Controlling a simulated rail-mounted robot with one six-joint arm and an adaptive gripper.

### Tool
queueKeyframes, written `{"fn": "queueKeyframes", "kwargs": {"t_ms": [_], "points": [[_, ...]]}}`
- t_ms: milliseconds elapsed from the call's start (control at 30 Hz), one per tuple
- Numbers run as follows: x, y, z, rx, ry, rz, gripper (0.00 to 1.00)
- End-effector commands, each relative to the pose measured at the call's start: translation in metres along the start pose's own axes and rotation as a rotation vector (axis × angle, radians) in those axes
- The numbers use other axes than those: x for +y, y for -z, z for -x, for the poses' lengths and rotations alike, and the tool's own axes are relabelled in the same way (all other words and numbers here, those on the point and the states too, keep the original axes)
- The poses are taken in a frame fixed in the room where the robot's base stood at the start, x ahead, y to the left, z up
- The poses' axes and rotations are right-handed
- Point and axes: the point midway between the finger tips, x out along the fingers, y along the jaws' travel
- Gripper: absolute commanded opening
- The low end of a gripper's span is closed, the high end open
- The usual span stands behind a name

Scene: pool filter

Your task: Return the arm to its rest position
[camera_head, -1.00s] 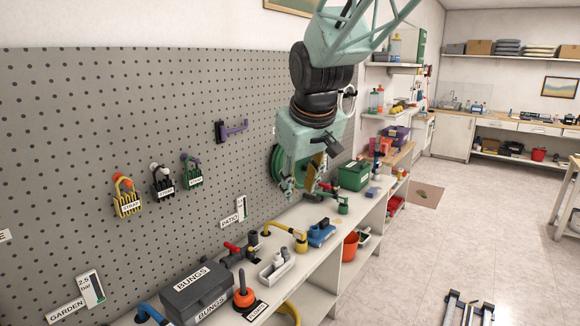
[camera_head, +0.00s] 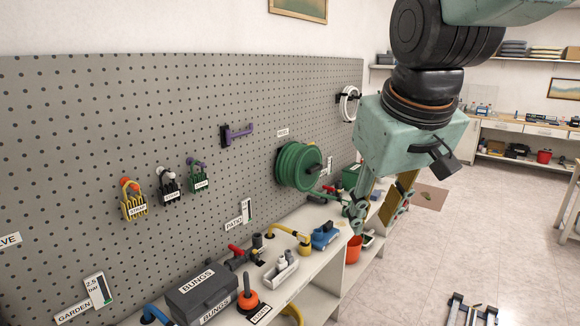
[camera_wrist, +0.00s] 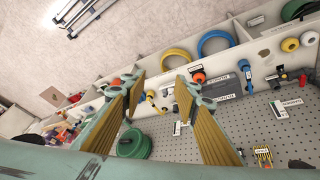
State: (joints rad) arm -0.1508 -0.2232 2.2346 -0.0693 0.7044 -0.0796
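My gripper (camera_head: 378,208) hangs from my arm over the front edge of the workbench, right of the green hose reel (camera_head: 299,166) on the pegboard. In the wrist view my gripper (camera_wrist: 158,92) has its two yellow-padded fingers spread wide, with nothing between them. It is open and empty. The green hose reel also shows in the wrist view (camera_wrist: 134,144), below the left finger. In the head view the gripper and my arm hide part of the far bench.
The bench holds a grey BUNGS box (camera_head: 200,291), an orange-and-black plunger-shaped item (camera_head: 247,300), a white tray (camera_head: 281,272), a yellow pipe (camera_head: 288,233) and a blue item (camera_head: 325,235). The pegboard (camera_head: 90,130) stands behind. Open floor (camera_head: 480,230) lies to the right.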

Motion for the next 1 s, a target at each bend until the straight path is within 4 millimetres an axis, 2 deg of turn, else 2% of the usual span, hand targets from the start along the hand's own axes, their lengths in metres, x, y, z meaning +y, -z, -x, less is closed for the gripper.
{"fn": "queueKeyframes", "kwargs": {"t_ms": [400, 1000], "points": [[0.008, -0.086, 0.043, -0.031, -0.005, -0.102, 0.28], [0.0, -0.205, 0.079, -0.076, -0.008, -0.239, 0.28]]}}
